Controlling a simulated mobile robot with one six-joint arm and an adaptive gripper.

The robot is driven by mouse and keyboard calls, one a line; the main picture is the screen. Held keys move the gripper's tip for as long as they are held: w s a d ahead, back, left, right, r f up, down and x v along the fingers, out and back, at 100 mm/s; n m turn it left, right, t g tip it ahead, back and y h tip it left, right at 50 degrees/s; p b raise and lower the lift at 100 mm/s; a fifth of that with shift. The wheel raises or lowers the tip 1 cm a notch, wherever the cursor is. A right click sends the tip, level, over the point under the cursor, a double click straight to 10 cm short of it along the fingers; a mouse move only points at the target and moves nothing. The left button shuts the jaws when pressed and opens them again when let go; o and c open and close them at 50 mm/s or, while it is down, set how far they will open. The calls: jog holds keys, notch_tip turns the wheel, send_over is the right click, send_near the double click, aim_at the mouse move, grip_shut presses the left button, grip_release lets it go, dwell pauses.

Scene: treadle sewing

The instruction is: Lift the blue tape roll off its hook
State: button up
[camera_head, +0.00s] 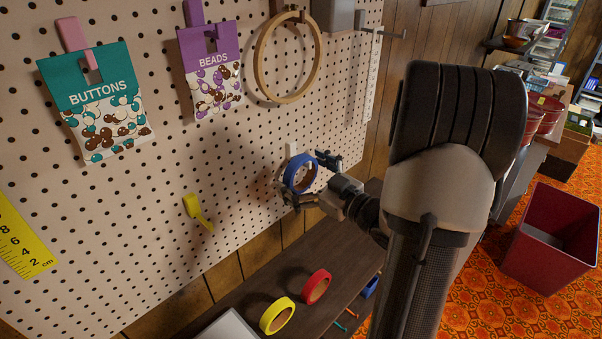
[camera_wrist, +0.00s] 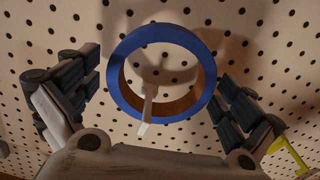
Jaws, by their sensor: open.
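The blue tape roll (camera_head: 301,174) hangs on the pegboard. In the wrist view the blue tape roll (camera_wrist: 162,72) is a blue ring with a brown core. A pale hook (camera_wrist: 147,108) shows through its opening; in the head view a bit of the white hook (camera_head: 292,149) shows just above the roll. My gripper (camera_head: 308,180) is open, with one finger on each side of the roll. In the wrist view my gripper's fingers (camera_wrist: 160,95) stand apart from the roll, with gaps at both sides. I cannot tell how deep the fingertips reach.
A yellow hook (camera_head: 197,211) sticks out of the pegboard (camera_head: 150,190) to the left. Yellow (camera_head: 278,316) and red (camera_head: 317,287) tape rolls stand on the dark shelf (camera_head: 255,291) below. A wooden hoop (camera_head: 262,65) and a beads packet (camera_head: 212,85) hang above.

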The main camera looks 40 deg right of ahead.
jog(key=c, duration=1.1)
jog(key=shift+r+p, duration=0.9)
jog(key=shift+r, duration=0.2)
jog(key=shift+s+d, duration=0.2)
jog(key=shift+s, duration=2.3)
jog(key=shift+s+d, duration=0.2)
jog(key=shift+s, duration=2.3)
